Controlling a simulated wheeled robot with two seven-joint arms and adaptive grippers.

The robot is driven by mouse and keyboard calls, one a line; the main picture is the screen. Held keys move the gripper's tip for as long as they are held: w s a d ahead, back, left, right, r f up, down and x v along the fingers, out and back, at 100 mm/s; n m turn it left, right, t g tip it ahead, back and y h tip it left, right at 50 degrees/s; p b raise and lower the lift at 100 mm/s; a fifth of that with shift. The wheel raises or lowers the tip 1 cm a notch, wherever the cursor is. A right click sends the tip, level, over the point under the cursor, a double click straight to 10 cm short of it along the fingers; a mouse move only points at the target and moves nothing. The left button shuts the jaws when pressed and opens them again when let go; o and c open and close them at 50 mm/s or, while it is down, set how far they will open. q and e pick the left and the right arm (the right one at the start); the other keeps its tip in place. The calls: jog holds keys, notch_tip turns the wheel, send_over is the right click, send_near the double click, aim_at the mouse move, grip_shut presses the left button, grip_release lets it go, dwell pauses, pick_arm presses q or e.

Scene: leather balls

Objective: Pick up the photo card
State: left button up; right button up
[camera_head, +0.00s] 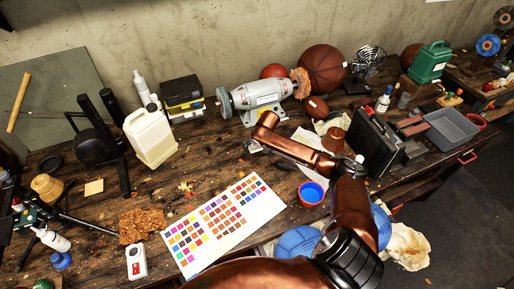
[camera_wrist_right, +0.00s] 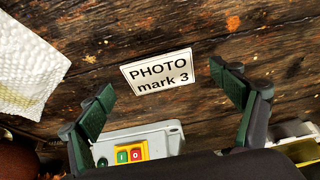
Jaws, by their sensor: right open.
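The photo card (camera_wrist_right: 158,71) is a small white rectangle with black print, "PHOTO mark 3", lying flat on the dark wooden bench in the right wrist view. My right gripper (camera_wrist_right: 166,84) is open and empty. Its two green-padded fingers stand on either side of the card, which lies a little beyond and between the tips, with bench visible on both sides. In the head view my copper right arm reaches over the bench near the grinder, and its fingers are not clear there. I cannot make out the card for certain in that view. My left gripper is not in view.
The grey bench grinder (camera_head: 260,98) stands close by; its switch box (camera_wrist_right: 137,143) shows below the card in the wrist view. A white cloth (camera_wrist_right: 28,70) lies to the left there. A colour chart (camera_head: 225,222) and a blue-filled red cup (camera_head: 312,191) are nearer me.

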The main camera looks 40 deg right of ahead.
jog(key=shift+x, duration=1)
jog(key=shift+d, duration=0.1)
jog(key=shift+r, duration=0.1)
jog(key=c, duration=1.1)
jog(key=shift+o, duration=0.2)
jog(key=shift+r, duration=0.1)
